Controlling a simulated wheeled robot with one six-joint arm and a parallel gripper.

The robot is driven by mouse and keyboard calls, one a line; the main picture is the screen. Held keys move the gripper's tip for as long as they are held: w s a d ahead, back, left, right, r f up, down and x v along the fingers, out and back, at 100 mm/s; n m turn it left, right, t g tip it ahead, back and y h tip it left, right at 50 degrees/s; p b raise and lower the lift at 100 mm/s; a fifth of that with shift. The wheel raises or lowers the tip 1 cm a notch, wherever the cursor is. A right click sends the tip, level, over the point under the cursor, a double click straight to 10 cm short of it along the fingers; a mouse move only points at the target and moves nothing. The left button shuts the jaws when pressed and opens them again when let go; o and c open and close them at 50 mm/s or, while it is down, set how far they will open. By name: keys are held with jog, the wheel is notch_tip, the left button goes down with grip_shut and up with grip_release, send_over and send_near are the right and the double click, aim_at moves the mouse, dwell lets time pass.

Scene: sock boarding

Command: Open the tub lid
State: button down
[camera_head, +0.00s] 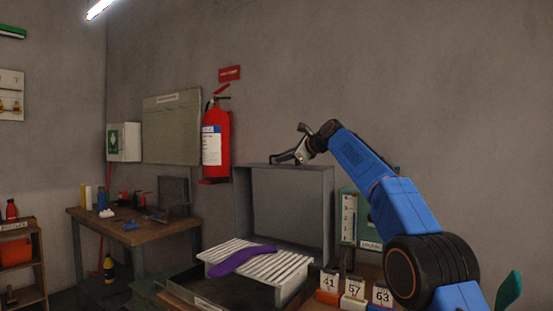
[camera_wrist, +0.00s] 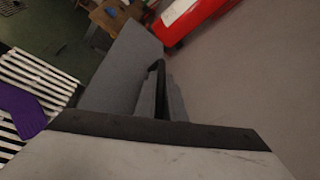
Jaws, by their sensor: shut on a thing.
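The tub lid (camera_head: 288,205) is a grey, shallow, rimmed panel standing upright behind the white slatted rack, with its hollow inner side facing me. In the wrist view the lid (camera_wrist: 125,70) shows as a grey slab on edge. My gripper (camera_head: 284,158) is at the lid's top edge, reaching in from the upper right. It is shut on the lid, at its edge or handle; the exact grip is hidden. The tub's body cannot be told clearly from the rack and dark tray in front.
A purple sock (camera_head: 243,260) lies on the white slatted rack (camera_head: 285,275). A dark tray (camera_head: 225,292) is beside it. A red extinguisher (camera_head: 216,140) hangs on the wall left of the lid. Numbered blocks (camera_head: 353,293) stand at front right. A wooden table (camera_head: 140,234) is at left.

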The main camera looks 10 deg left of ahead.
jog(key=shift+r, duration=0.2)
jog(key=c, duration=2.1)
grip_release()
jog(key=shift+s+a, duration=0.1)
jog(key=shift+f, duration=0.1)
jog(key=shift+s+d, duration=0.1)
jog(key=shift+d, duration=0.25)
jog(key=v, duration=1.6)
jog(key=shift+s+d+r, duration=0.2)
jog(key=shift+s+r, duration=0.05)
jog(key=shift+s, duration=0.05)
